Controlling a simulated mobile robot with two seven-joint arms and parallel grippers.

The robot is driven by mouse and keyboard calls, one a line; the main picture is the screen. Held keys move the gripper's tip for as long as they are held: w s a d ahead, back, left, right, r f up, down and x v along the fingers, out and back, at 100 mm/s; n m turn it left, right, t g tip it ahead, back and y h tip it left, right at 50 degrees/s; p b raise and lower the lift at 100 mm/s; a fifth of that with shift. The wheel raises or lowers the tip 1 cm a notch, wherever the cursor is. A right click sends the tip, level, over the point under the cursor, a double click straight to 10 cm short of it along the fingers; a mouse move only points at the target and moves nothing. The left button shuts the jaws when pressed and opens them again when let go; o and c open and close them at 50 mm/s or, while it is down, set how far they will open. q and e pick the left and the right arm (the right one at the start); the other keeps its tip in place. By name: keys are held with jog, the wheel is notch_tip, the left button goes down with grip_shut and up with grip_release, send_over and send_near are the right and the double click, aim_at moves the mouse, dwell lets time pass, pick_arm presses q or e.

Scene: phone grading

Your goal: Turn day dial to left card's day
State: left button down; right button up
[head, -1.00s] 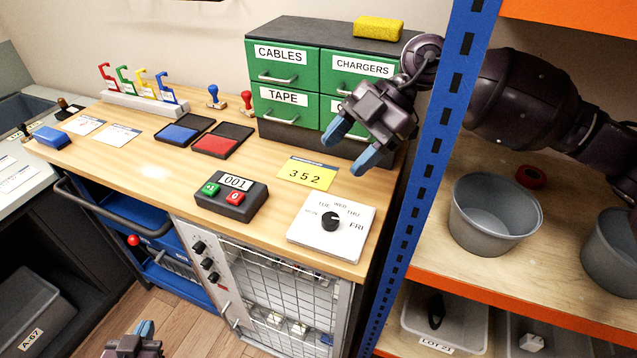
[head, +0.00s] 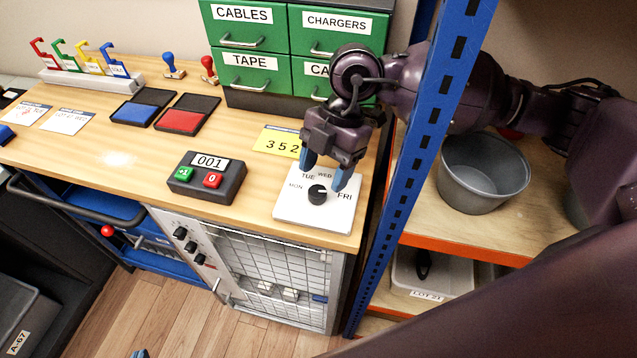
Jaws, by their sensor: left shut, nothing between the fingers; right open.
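The day dial (head: 318,195) is a black knob on a white plate (head: 292,214) at the front right of the bench. MON, TUE, WED and FRI show around it; the THU label is hidden behind a blue finger. Where its pointer aims is too small to tell. My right gripper (head: 325,172) is open just above and behind the knob, fingers pointing down, apart from it as far as I see. Two cards lie at the far left, the left card (head: 24,111) and another card (head: 68,121); their writing is unreadable. Only the tip of my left gripper (head: 140,354) shows, shut, at the bottom edge.
A counter box reading 001 (head: 207,178) stands left of the dial. A yellow 352 card (head: 277,142) lies behind it. Green drawers (head: 250,65) stand at the back. A blue rack post (head: 425,150) rises close to my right arm. Ink pads (head: 183,121) lie further left.

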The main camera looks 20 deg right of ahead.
aim_at(318, 191)
jog(key=shift+x, duration=1.85)
jog(key=c, duration=0.9)
